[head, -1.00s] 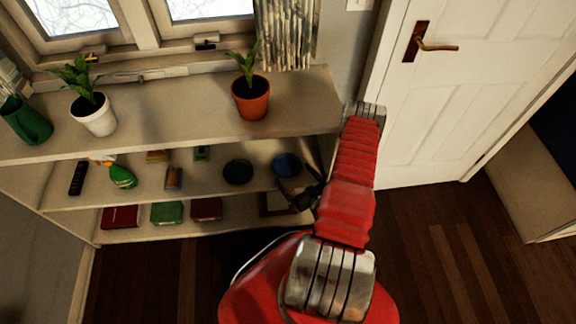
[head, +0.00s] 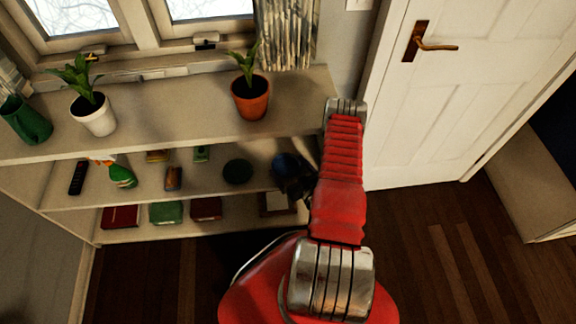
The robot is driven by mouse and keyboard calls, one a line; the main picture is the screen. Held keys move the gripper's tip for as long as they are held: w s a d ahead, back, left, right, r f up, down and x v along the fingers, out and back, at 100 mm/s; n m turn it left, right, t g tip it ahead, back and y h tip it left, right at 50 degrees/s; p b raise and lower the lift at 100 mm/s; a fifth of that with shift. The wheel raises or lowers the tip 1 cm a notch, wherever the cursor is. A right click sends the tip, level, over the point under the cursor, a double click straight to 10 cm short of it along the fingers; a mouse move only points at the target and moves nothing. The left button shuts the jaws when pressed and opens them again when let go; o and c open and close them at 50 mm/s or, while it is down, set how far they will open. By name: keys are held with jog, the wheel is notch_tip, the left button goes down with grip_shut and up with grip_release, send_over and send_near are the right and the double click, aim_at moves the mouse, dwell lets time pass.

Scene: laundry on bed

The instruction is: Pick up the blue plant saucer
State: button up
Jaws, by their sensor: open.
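The blue plant saucer (head: 284,163) lies toward the right end of the middle shelf (head: 208,184). My gripper (head: 291,176) is dark and reaches in from the right, at the front right of the saucer. It covers part of the saucer in the head view. The fingers are small and dark here, and whether they touch the saucer cannot be told. Nothing shows held between them.
A dark green saucer (head: 237,172) lies just left of the blue one. A spray bottle (head: 122,175) and remote (head: 77,178) are farther left. Books (head: 206,209) lie below.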

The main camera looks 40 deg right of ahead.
aim_at(289, 170)
jog(key=shift+c, duration=0.6)
jog(key=c, duration=0.8)
notch_tip(289, 170, up, 10)
dwell(0.6)
dwell(0.4)
